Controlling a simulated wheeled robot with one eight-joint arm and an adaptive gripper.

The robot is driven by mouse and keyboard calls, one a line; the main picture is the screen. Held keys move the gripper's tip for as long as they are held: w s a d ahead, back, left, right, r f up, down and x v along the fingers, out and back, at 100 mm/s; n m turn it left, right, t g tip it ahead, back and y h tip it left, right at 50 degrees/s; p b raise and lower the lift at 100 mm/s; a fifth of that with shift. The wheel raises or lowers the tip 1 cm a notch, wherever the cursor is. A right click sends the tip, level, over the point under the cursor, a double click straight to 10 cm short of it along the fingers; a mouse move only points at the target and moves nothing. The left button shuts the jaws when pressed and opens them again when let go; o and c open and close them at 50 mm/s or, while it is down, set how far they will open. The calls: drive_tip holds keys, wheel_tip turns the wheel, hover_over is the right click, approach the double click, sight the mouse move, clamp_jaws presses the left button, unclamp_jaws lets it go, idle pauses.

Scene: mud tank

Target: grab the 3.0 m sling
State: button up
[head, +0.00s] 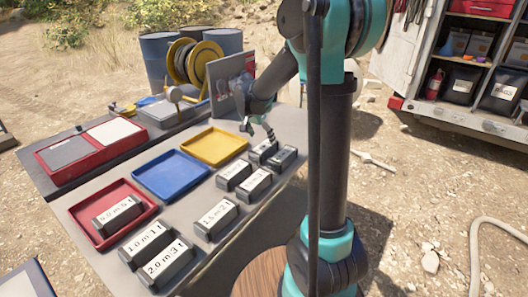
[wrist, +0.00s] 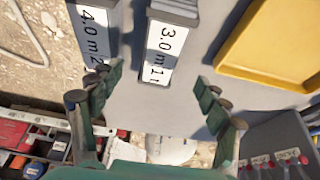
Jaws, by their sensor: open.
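The 3.0 m sling is a dark grey block with a white label reading "3.0 m 1t" (wrist: 167,48), lying on the grey table in the wrist view. In the head view it appears to be the far block nearest the yellow tray (head: 263,151); its label is unreadable there. My gripper (wrist: 159,85) is open and empty, its green fingers spread to either side of the block's lower end in the picture. In the head view my gripper (head: 258,130) hangs just beyond and above that block. Whether the fingertips reach the block's height is unclear.
A similar block labelled "4.0 m" (wrist: 94,30) lies close beside it. A yellow tray (wrist: 262,72) is on the other side. Several more labelled blocks, a blue tray (head: 170,177) and a red tray (head: 78,222) cover the table nearer me. The table's edge is close by.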

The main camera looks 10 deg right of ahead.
sight(264, 146)
drive_tip(key=shift+a+x, duration=0.1)
drive_tip(key=shift+x, duration=1.55)
drive_tip(key=shift+a+x, duration=0.15)
drive_tip(key=shift+x, duration=1.45)
drive_tip(key=shift+s+f, duration=0.1)
drive_tip(key=shift+s, duration=0.1)
drive_tip(key=shift+c, duration=0.3)
drive_tip(key=c, duration=1.5)
